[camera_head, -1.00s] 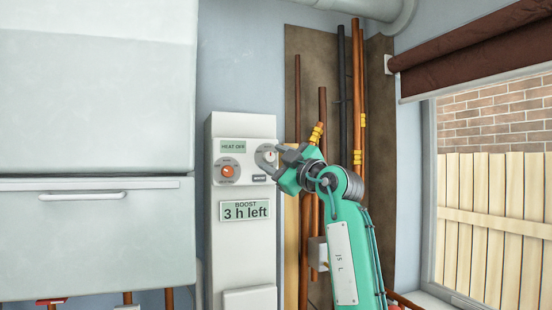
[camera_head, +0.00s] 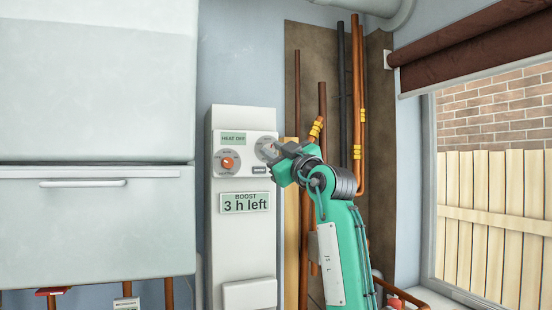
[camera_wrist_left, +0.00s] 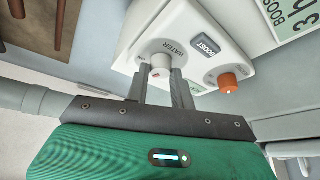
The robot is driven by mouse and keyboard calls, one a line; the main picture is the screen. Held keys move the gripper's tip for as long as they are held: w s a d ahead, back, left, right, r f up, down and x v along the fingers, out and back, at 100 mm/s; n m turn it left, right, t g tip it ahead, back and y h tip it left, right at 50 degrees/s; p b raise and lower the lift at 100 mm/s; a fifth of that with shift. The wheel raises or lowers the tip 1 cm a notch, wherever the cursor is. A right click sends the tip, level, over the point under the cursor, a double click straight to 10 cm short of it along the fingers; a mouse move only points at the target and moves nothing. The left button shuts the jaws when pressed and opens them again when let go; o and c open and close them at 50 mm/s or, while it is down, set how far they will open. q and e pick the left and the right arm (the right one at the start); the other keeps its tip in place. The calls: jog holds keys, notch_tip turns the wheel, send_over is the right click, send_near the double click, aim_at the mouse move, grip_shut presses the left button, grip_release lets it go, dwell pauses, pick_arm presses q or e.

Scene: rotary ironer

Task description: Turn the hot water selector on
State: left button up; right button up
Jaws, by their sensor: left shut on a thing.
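The white control unit (camera_head: 242,255) stands against the wall in the head view. Its hot water selector (camera_head: 264,143) is the right-hand dial, mostly hidden behind my left gripper (camera_head: 271,152). In the left wrist view, the selector's pale knob (camera_wrist_left: 160,62) with a red mark sits beside the word WATER. The left gripper's two grey fingers (camera_wrist_left: 160,76) stand either side of this knob and are shut on it. My right gripper is in neither view.
An orange knob (camera_head: 227,162) is left of the selector, below a HEAT OFF display (camera_head: 233,138). A BOOST display (camera_head: 245,203) reads 3 h left. Copper pipes (camera_head: 360,100) run up the wall at right. A white cabinet (camera_head: 95,230) is at left.

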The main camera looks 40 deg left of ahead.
pick_arm(q)
jog(key=m+t, duration=0.1)
jog(key=m, duration=0.1)
jog(key=m+t+b, duration=0.1)
jog(key=m+t, duration=0.1)
jog(key=m, duration=0.1)
jog(key=shift+s+f+m, duration=0.1)
jog(key=shift+f+m, duration=0.05)
jog(key=shift+m, duration=0.15)
jog(key=m+t, duration=0.1)
jog(key=m, duration=0.1)
jog(key=m+t+h, duration=0.1)
jog(key=m, duration=0.1)
jog(key=shift+s+a+m+t+b, duration=0.1)
jog(key=shift+s+m+t+b, duration=0.05)
jog(key=shift+m+t+b, duration=0.2)
jog(key=shift+m+t+h, duration=0.5)
jog(key=shift+m+t, duration=0.25)
jog(key=shift+m, duration=1)
jog(key=o, duration=0.8)
jog(key=shift+o, duration=1)
